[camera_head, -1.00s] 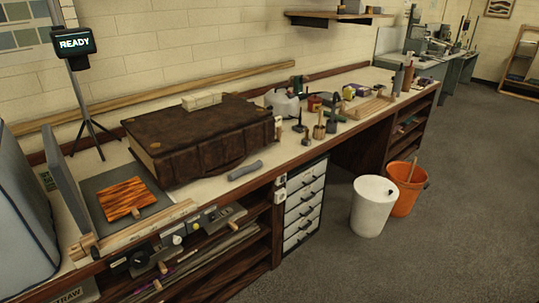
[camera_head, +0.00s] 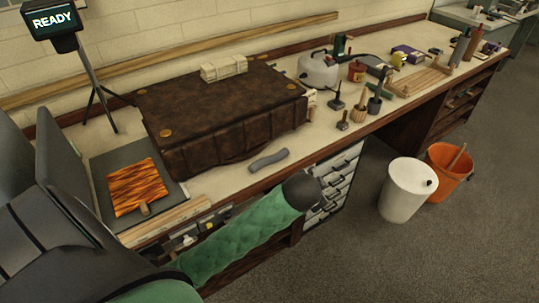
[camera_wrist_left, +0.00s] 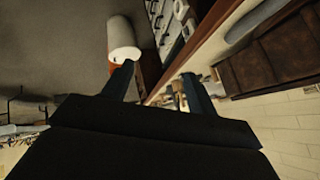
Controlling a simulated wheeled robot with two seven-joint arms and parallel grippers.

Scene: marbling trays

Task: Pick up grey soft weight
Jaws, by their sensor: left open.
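The grey soft weight (camera_head: 268,160) is a small, slightly bent grey roll. It lies on the bench top near the front edge, in front of the big brown book (camera_head: 215,115). In the left wrist view a grey rounded shape at the top right (camera_wrist_left: 262,18) looks like the same weight, partly cut off by the frame. My left gripper (camera_wrist_left: 157,72) shows two dark fingers spread apart with nothing between them; the weight is off to their right. In the head view my left arm reaches in from the lower left, its dark end below the weight; its fingers are hidden there. My right gripper is not in view.
The book carries a pale block (camera_head: 224,68). A dark board with an orange patterned sheet (camera_head: 136,187) lies to the left. Several tools and bottles stand to the right. A white bin (camera_head: 407,190) and an orange bucket (camera_head: 448,172) stand on the floor. Bench around the weight is clear.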

